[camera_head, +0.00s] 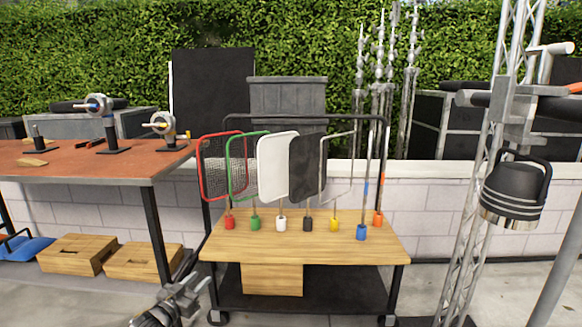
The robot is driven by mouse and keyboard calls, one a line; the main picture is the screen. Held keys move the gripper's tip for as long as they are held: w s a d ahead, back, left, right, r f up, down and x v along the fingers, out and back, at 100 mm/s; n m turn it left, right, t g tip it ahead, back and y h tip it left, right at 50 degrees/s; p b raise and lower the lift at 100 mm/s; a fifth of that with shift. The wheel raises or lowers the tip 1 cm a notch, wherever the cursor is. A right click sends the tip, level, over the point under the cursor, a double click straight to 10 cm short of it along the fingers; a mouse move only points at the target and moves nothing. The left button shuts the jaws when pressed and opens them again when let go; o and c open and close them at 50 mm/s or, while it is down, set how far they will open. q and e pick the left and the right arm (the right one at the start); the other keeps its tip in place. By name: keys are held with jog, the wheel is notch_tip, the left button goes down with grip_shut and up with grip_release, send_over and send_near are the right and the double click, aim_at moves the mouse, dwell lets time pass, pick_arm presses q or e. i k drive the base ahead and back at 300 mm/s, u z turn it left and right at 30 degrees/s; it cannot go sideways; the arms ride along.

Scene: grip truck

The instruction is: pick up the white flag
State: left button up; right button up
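The white flag (278,167) is a rounded white panel standing upright in a rack on the wooden-topped cart. It is between the green-framed flag (243,168) and the black flag (306,168). Its stem goes down to a white base piece (281,224) on the cart top. My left gripper (199,290) is at the bottom of the view, left of the cart and well below and apart from the white flag. Its finger parts look spread, with nothing between them. My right gripper does not show.
The cart (305,245) has a dark rack bar (303,118) above the flags. A red-framed flag (221,168) is at the left end. A red-topped table (90,160) stands at left, with wooden boxes (78,254) below. A metal truss (480,210) and hanging black lamp (514,190) stand at right.

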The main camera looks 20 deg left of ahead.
aim_at(272, 150)
jog(key=z, duration=0.05)
jog(key=i, duration=1.55)
jog(key=u, duration=0.1)
